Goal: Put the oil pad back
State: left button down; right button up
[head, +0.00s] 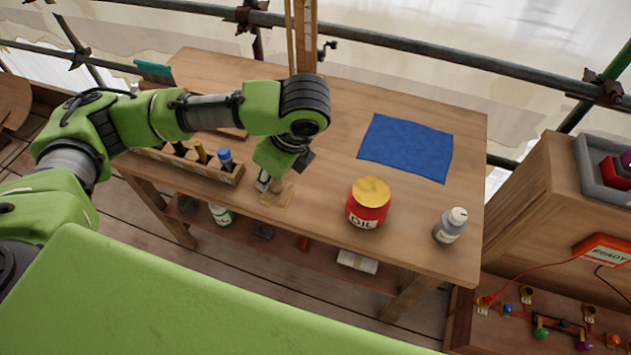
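A red tin marked OIL with a yellow top (368,203) stands upright near the front edge of the workbench. A small flat tan piece (277,199) with a short wooden stub lies on the bench left of the tin; it may be the oil pad, but I cannot tell for sure. My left gripper (270,183) points down right at this piece, its tips close to the stub. The arm and gripper body partly cover the fingers, so I cannot tell whether they grip it. My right gripper is not in view.
A blue cloth (406,148) lies at the back right of the bench (325,205). A grey-white bottle (450,226) stands at the right front. A wooden rack (196,164) with bottles is at the left. A wooden post rises at the back. The bench between tin and cloth is clear.

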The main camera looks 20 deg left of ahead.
pick_arm(q)
jog(key=w+d+f+p, duration=0.1)
jog(key=w+d+f, duration=0.1)
jog(key=f, duration=0.1)
jog(key=w+d+f, duration=0.2)
jog(key=w+f, duration=0.1)
jog(key=f, duration=0.1)
jog(key=w+d+f+p, duration=0.1)
jog(key=w+d+f, duration=0.1)
jog(key=w+f, duration=0.1)
jog(key=shift+d+f+p, duration=0.3)
jog(key=shift+f, duration=0.4)
jog(key=c, duration=1.8)
grip_release()
jog(key=shift+b+v, duration=1.45)
jog(key=shift+v, duration=4.65)
